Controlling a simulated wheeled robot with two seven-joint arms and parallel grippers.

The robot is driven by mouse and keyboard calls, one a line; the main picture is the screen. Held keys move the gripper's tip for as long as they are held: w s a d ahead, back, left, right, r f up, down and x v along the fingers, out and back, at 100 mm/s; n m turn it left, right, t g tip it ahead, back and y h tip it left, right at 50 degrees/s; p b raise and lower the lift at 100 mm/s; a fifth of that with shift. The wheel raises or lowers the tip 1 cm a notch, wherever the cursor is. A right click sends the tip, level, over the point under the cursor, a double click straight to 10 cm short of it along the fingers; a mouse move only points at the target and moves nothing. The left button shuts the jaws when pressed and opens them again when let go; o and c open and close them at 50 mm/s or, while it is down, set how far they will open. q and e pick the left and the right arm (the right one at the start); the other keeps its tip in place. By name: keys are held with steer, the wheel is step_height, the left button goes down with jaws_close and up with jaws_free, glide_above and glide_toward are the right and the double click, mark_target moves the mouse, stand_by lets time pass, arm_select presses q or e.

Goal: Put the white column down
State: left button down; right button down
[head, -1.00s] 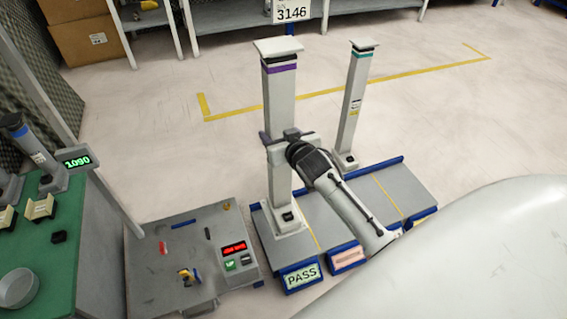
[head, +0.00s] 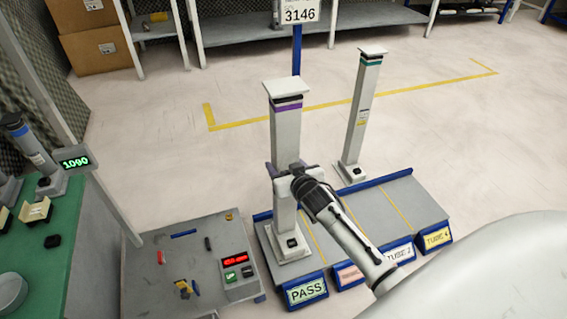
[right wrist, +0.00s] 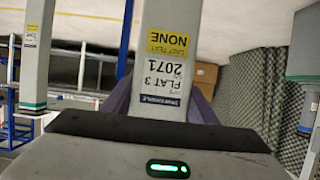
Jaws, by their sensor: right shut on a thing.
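The white column (head: 287,135) has a square cap and a purple band near its top. It stands upright over the PASS end of the grey platform (head: 350,225). Its square foot (head: 290,246) looks on or just above the platform; I cannot tell if it touches. My right gripper (head: 287,176) is shut around the shaft at mid-height. In the right wrist view the column (right wrist: 165,55) shows upside-down labels, including "FLAT 3 2071", between the purple fingers (right wrist: 160,108). My left gripper is out of view.
A second white column (head: 358,120) with a teal band stands at the platform's back, right of the held one. A low grey table (head: 185,260) with small parts and a red-lit box (head: 238,272) is close on the left. The floor (head: 450,130) behind is open.

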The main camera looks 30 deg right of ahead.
steer(key=shift+w+r, duration=0.15)
steer(key=shift+r, duration=0.1)
steer(key=c, duration=0.7)
jaws_free()
steer(key=shift+f, duration=0.35)
steer(key=shift+r, duration=0.3)
arm_select(q)
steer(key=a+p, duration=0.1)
steer(key=p, duration=0.1)
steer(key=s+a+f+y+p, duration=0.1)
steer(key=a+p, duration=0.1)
steer(key=p, duration=0.1)
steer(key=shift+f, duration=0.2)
arm_select(e)
steer(key=v, duration=1.2)
steer(key=shift+s+f, duration=0.15)
steer(key=shift+s, duration=0.1)
